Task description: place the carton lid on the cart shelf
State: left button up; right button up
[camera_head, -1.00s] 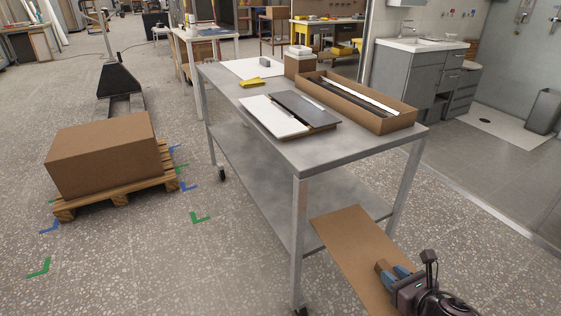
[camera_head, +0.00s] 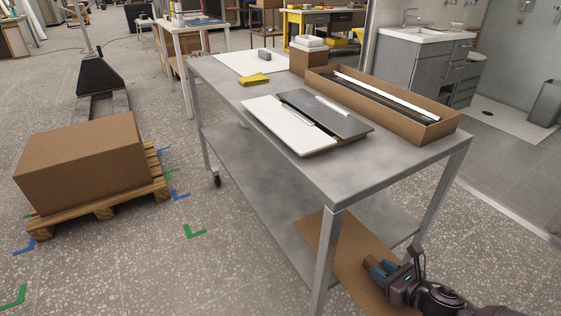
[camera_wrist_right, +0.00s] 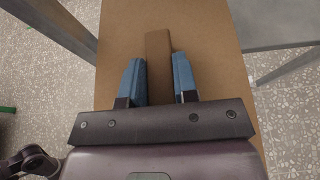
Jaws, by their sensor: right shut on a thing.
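The carton lid (camera_head: 333,252) is a flat brown cardboard panel low at the near end of the metal cart. Its far end overlaps the cart's lower shelf (camera_head: 262,180), and its near part sticks out past the cart's end. I cannot tell whether it touches the shelf. My right gripper (camera_head: 374,270) is shut on the raised brown block of the lid. In the right wrist view, the blue fingers (camera_wrist_right: 158,80) stand on both sides of this block (camera_wrist_right: 158,52), and the lid (camera_wrist_right: 205,45) fills the middle. My left gripper is not in view.
The cart's top (camera_head: 240,100) holds white and grey panels (camera_head: 325,112), a long open carton (camera_head: 400,118) and a yellow item (camera_head: 254,79). A cart leg (camera_head: 327,255) stands close to the lid. Most of the lower shelf is bare. A box on a pallet (camera_head: 85,160) stands left.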

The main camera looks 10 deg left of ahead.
aim_at(295, 210)
jog(key=i+j, duration=1.05)
jog(key=j, duration=0.15)
